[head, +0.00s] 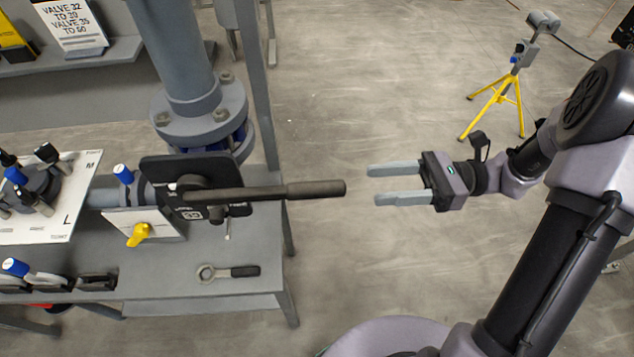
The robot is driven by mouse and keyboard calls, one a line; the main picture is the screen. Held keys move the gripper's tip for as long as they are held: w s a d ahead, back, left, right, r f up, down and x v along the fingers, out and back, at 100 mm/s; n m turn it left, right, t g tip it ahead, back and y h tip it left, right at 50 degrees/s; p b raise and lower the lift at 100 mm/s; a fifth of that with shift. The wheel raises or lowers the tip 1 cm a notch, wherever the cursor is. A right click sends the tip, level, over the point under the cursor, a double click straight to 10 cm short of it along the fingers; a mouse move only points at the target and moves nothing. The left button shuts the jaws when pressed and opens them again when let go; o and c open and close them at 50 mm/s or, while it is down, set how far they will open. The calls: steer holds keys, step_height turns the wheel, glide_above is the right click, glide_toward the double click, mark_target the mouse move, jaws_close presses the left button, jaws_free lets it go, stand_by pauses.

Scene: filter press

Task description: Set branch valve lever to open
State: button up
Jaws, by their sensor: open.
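The branch valve lever (265,191) is a long dark handle with a thicker grip at its right end. It points right from a dark plate and valve body (190,185) on the branch pipe, past the bench's right edge. My gripper (372,184) is open and empty, its two grey fingers pointing left toward the lever's grip end. In the picture a small gap separates the fingertips from the lever's end; their difference in depth is hard to tell. A label on the valve is too small to read fully.
A vertical flanged pipe (195,95) and a bench post stand behind the valve. The grey bench (190,290) holds a wrench (228,271). A yellow knob (139,234) is below the valve. A sign reads "VALVE 32 TO 30" (70,25). A yellow tripod (495,98) stands back right.

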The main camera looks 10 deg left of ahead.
mark_target(293, 191)
steer(key=b+x, duration=0.1)
steer(key=x, duration=1.1)
steer(key=shift+a, duration=0.25)
jaws_close()
stand_by(0.6)
